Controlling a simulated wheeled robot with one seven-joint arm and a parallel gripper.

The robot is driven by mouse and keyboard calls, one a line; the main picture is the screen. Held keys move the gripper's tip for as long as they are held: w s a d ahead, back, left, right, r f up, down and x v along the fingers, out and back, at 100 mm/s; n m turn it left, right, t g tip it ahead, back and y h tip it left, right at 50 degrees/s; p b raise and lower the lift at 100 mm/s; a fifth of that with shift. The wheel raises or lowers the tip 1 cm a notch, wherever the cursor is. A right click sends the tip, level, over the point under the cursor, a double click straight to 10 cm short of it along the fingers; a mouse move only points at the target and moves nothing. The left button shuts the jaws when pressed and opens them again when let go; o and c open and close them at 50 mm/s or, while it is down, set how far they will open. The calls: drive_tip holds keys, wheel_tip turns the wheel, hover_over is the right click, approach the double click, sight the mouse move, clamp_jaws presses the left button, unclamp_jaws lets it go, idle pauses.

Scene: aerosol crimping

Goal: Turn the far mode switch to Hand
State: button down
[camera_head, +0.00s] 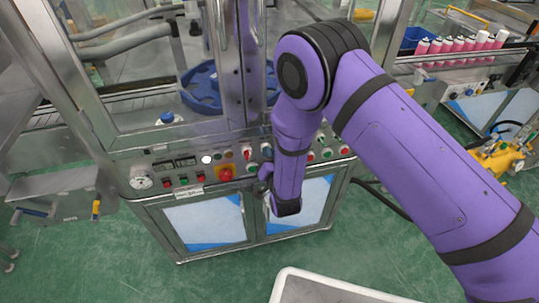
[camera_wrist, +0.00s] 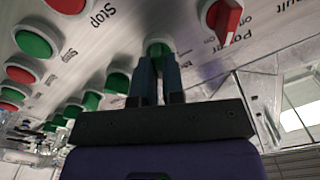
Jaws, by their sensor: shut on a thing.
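In the wrist view, my gripper (camera_wrist: 158,62) has its two dark fingers close together against the control panel. They are shut on a green control knob (camera_wrist: 157,44) in a pale ring, and the fingers hide most of it. Its label and the way it points cannot be read, so I cannot tell from markings that it is the far mode switch. A red-handled switch (camera_wrist: 228,20) marked Power sits to its right, apart from the fingers. In the head view my arm reaches down to the panel front, and the fingertips are hidden.
In the wrist view, green buttons (camera_wrist: 118,80) and red buttons (camera_wrist: 22,72) line the panel close to the left of my fingers. In the head view, a red emergency button (camera_head: 226,173) and a gauge (camera_head: 141,181) sit left of my arm. A white-rimmed tray (camera_head: 330,282) stands in front.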

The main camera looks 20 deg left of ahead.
drive_tip(key=n, duration=1.1)
drive_tip(key=shift+s+a+f, duration=0.1)
drive_tip(key=shift+s+a, duration=0.1)
drive_tip(key=shift+n, duration=0.4)
drive_tip(key=c, duration=1.2)
unclamp_jaws()
drive_tip(key=v, duration=1)
drive_tip(key=shift+s+d, duration=0.25)
drive_tip(key=shift+s, duration=0.05)
